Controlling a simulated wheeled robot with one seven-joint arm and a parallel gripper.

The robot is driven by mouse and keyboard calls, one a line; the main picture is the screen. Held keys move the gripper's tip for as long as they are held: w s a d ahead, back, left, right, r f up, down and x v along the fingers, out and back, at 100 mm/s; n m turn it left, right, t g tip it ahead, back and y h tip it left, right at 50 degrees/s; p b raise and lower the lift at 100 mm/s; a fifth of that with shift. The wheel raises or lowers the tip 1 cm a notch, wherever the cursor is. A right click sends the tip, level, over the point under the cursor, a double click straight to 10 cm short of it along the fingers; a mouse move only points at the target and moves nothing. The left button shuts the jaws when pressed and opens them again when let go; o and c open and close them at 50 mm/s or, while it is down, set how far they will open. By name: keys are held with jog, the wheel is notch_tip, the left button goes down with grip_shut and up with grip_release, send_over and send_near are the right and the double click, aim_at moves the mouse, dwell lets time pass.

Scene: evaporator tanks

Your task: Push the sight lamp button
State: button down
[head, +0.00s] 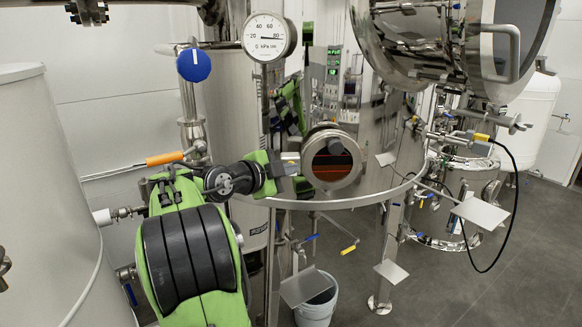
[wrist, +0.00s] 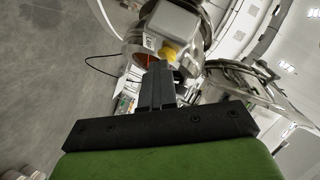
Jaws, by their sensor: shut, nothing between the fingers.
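The sight lamp button is most likely the yellow knob (wrist: 169,51) on a pale grey box (wrist: 176,22) with a small label, seen in the wrist view. The box sits beside a round metal sight-glass fitting. My gripper (wrist: 160,70) is shut and empty, its fingertips just below the yellow knob in the picture; I cannot tell whether they touch it. In the head view my gripper (head: 290,168) is just left of the round sight glass (head: 332,160) on the steel tank (head: 385,150). My arm and gripper mostly hide the box and button there.
A pressure gauge (head: 267,37) and a blue round knob (head: 194,65) stand above my arm. An orange-handled valve (head: 165,158) is to the left. A grey bucket (head: 316,300) stands below the tank. Open grey floor lies at the right.

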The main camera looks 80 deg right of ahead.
jog(key=shift+a+f+b, duration=0.1)
jog(key=shift+f+b, duration=0.1)
jog(key=shift+b, duration=0.4)
jog(key=shift+r, duration=0.1)
jog(key=s+a+b, duration=0.2)
jog(key=a+b, duration=0.2)
jog(key=a, duration=0.1)
jog(key=shift+a+b, duration=0.4)
